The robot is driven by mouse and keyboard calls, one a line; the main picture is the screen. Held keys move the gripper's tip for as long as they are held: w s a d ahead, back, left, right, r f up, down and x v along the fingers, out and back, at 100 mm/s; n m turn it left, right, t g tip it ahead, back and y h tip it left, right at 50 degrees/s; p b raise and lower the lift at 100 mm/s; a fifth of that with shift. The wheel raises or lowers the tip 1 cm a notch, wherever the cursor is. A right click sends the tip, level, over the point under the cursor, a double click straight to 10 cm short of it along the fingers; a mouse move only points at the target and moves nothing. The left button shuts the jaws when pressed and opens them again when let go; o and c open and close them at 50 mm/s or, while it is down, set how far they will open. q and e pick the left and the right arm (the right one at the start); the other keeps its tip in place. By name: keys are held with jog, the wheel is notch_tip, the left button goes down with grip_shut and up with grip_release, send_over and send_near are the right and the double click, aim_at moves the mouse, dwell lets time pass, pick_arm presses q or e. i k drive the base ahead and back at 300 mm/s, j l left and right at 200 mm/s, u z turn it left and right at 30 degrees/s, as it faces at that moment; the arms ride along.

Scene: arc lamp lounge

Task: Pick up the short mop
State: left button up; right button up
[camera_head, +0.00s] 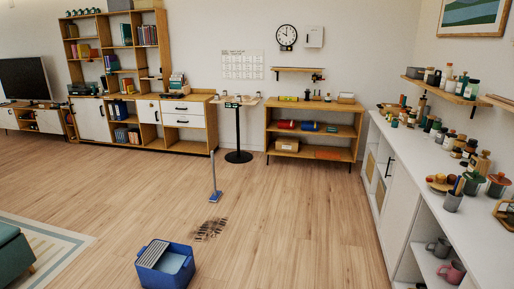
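The short mop (214,178) stands upright on the wooden floor near the middle of the view. It has a thin grey handle and a flat blue head (216,197) resting on the floor. Nothing touches the handle. A dark dirty patch (210,229) lies on the floor just in front of it. Neither of my grippers shows in this view.
A blue bucket (149,279) with a grey wringer stands in the front, left of the patch. A round-based stand table (238,156) is behind the mop. A white counter (440,205) runs along the right. A rug (62,246) lies left. The floor between is clear.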

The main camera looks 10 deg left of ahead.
aim_at(214, 198)
jog(key=i+u, duration=0.3)
jog(key=i, duration=3.65)
